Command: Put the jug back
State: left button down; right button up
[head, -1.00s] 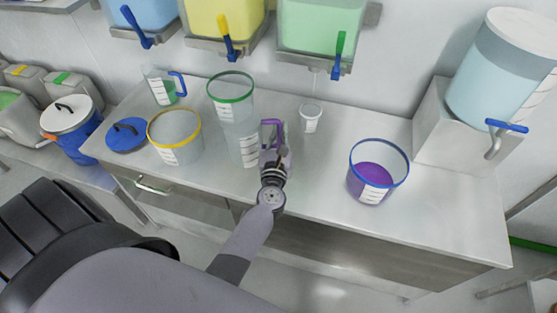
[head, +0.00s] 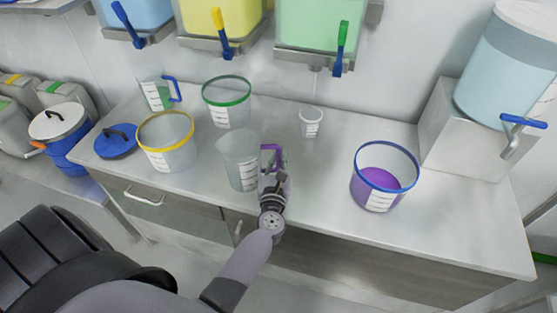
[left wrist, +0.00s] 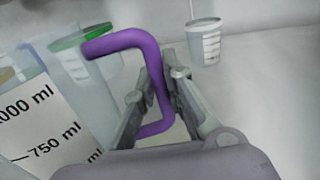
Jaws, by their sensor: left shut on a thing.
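The clear jug with the purple handle (head: 240,162) is near the front middle of the counter in the head view. My left gripper (head: 272,180) is shut on its purple handle. In the left wrist view the handle (left wrist: 155,75) passes between the fingers of the gripper (left wrist: 160,85), and the jug's white scale label (left wrist: 35,130) shows at the left. The jug looks roughly upright and empty. I cannot tell whether its base touches the counter (head: 315,180). My right gripper is not in view.
A green-rimmed bucket (head: 227,108) stands behind the jug and a yellow-rimmed bucket (head: 168,148) to its left. A blue-handled jug (head: 156,92) is at the back left. A small cup (head: 311,124) and a blue-rimmed bucket of purple liquid (head: 381,188) are to the right. Counter between them is bare.

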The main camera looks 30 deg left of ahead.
pick_arm(q)
jog(key=shift+r, duration=0.1)
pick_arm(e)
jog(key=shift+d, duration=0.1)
pick_arm(q)
jog(key=c, duration=2.1)
grip_release()
jog(key=shift+f, duration=0.25)
jog(key=shift+c, duration=0.2)
jog(key=o, duration=0.5)
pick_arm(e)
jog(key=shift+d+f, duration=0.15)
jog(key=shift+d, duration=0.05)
pick_arm(q)
jog(key=shift+r, duration=0.1)
jog(key=shift+r, duration=0.15)
jog(key=b+v, duration=0.2)
jog(key=v, duration=0.8)
jog(key=shift+s+d+b, duration=0.15)
jog(key=shift+s+b, duration=0.15)
jog(key=shift+b, duration=0.05)
jog(key=shift+s+d, duration=0.3)
jog(key=shift+s, duration=0.35)
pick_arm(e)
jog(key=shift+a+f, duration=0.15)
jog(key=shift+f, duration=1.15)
